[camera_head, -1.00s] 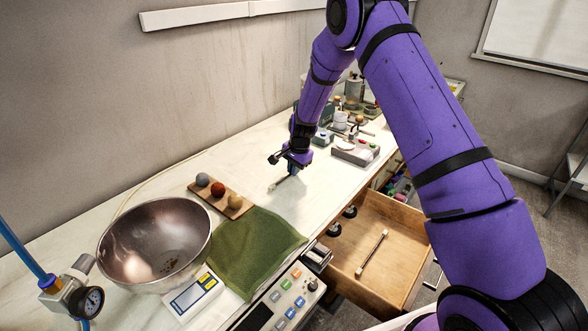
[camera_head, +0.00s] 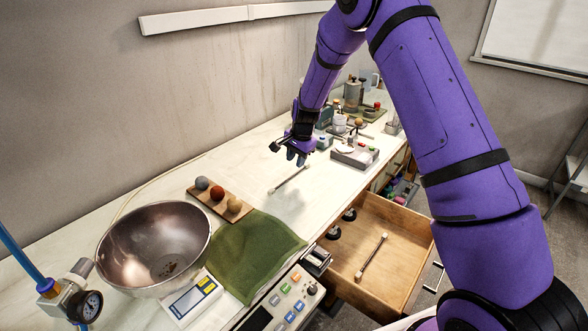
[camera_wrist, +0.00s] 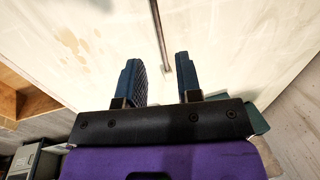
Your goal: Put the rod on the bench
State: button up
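A thin rod (camera_head: 289,180) with pale ends lies flat on the white bench (camera_head: 322,192). My gripper (camera_head: 291,157) is just above and beyond the rod's far end, apart from it. In the wrist view my gripper (camera_wrist: 160,72) has its two blue fingers spread with nothing between them. The rod (camera_wrist: 159,35) runs away from the gap there, on the pale bench top. A second, similar rod (camera_head: 371,257) lies in the open wooden drawer.
A metal bowl (camera_head: 150,215), a green cloth (camera_head: 250,255) and a wooden strip with three balls (camera_head: 217,194) are at the near left. A grey box with buttons (camera_head: 354,155) and several containers stand farther back. The bench around the rod is clear.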

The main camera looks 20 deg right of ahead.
jog(key=s+d+r+n+t, duration=0.1)
jog(key=s+r+n, duration=0.1)
jog(key=s+r, duration=0.6)
jog(key=s+d+r+n, duration=0.15)
jog(key=s+r, duration=0.35)
jog(key=r, duration=0.6)
jog(key=s+r+n+t, duration=0.1)
jog(key=s+r+n, duration=0.1)
jog(key=s+r, duration=0.6)
jog(key=s+d+r+n, duration=0.1)
jog(key=s+r+n, duration=0.1)
jog(key=s, duration=1)
jog(key=s+d+r+n+t+h, duration=0.1)
jog(key=s+r+n, duration=0.2)
jog(key=s, duration=0.9)
jog(key=shift+s+d+r+n, duration=0.25)
jog(key=shift+r+n, duration=0.05)
jog(key=shift+n, duration=0.05)
jog(key=shift+c, duration=0.2)
